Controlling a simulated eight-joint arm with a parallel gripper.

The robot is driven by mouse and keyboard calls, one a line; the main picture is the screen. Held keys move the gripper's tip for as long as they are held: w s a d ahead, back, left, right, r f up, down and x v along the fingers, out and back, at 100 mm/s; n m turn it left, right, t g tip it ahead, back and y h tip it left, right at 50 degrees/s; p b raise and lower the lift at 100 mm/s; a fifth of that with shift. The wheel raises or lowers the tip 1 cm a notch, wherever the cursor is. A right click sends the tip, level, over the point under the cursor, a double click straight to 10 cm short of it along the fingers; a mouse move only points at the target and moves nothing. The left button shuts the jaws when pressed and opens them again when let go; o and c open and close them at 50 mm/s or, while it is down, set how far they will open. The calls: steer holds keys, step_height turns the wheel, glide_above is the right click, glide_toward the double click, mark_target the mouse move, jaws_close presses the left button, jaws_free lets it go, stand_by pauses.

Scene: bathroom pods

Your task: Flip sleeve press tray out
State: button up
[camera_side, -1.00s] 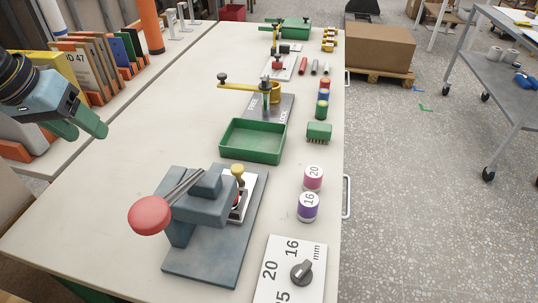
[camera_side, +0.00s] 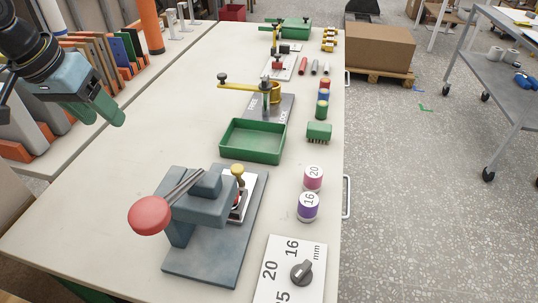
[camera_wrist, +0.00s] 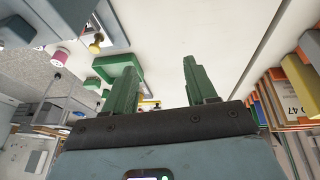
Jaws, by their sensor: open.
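The sleeve press (camera_side: 205,215) stands on a blue-grey base plate at the near part of the bench, with a red ball knob (camera_side: 149,215) on its lever. A white tray (camera_side: 246,182) with a yellow knob (camera_side: 238,170) sits at the press's right side; part of it is hidden behind the press body. The yellow knob also shows in the wrist view (camera_wrist: 97,44). My gripper (camera_side: 103,114) is in the air at the upper left, well away from the press. Its green fingers are apart and empty, as the wrist view (camera_wrist: 163,82) shows.
A green open bin (camera_side: 252,141) stands behind the press. Two labelled cylinders, pink (camera_side: 313,179) and purple (camera_side: 308,207), stand to its right. A dial plate (camera_side: 290,270) lies at the front. Binders (camera_side: 100,60) stand at the left. The bench left of the press is clear.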

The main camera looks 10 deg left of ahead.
steer(key=w+d+m+g, duration=0.25)
steer(key=w+d, duration=0.45)
steer(key=d, duration=0.4)
steer(key=m+g+y, duration=0.1)
steer(key=m+g, duration=0.1)
steer(key=m, duration=0.1)
glide_toward(237, 167)
steer(key=shift+t, duration=0.25)
steer(key=f, duration=0.8)
steer(key=shift+s+d, duration=0.15)
steer(key=shift+s, duration=0.1)
jaws_close()
